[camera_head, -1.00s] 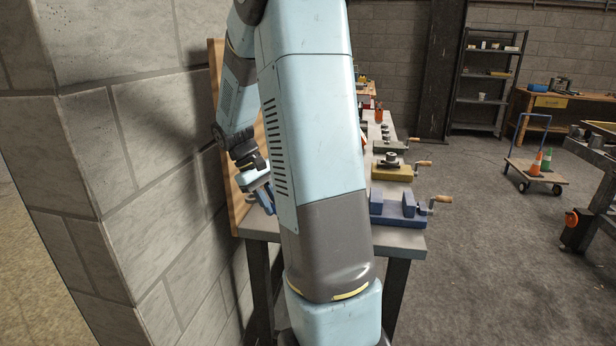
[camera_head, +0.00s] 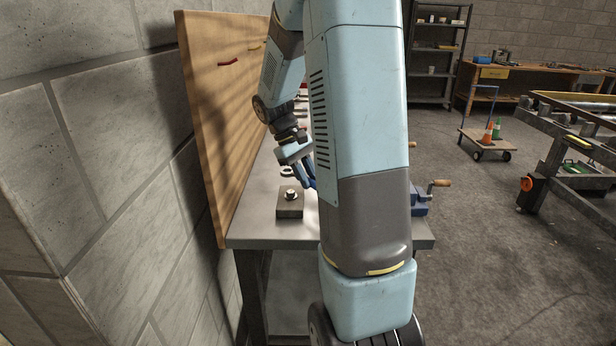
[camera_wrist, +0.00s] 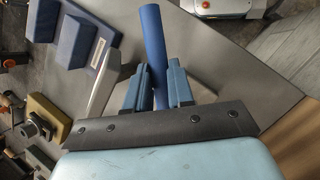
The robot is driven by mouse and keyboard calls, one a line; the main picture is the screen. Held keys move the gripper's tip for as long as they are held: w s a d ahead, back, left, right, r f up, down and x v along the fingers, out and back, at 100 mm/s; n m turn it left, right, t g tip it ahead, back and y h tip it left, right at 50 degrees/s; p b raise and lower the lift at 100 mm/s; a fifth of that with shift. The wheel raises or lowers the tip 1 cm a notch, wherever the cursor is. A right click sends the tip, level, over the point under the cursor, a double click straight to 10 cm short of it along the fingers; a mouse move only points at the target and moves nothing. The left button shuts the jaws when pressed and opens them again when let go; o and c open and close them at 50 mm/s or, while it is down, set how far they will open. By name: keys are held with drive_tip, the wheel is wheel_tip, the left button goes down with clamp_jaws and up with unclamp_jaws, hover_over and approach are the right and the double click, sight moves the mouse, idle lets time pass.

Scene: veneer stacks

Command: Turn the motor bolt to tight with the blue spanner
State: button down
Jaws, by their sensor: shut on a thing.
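My gripper (camera_head: 305,168) is shut on the blue spanner, low over the workbench. In the wrist view the spanner's blue handle (camera_wrist: 152,40) runs between the two fingers (camera_wrist: 158,68) and out past their tips. In the head view a small dark ring (camera_head: 287,173), which looks like the spanner's head, shows just left of the fingers. A bolt with a pale head (camera_head: 290,195) stands upright on a square block on the bench, in front of and below the ring. The ring appears apart from the bolt. Whether this is the motor bolt, I cannot tell.
The workbench (camera_head: 275,232) has a wooden board (camera_head: 215,130) along its left side, beside a block wall (camera_head: 110,150). A blue vise (camera_head: 421,203) sits at its right edge, partly behind my arm. The wrist view shows blue (camera_wrist: 72,38) and yellow (camera_wrist: 45,118) vises.

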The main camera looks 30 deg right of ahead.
drive_tip(key=shift+d, duration=0.15)
drive_tip(key=shift+s, duration=0.15)
drive_tip(key=shift+s, duration=0.15)
drive_tip(key=shift+f, duration=2.65)
drive_tip(key=shift+s+d+f, duration=0.1)
drive_tip(key=shift+f, duration=0.9)
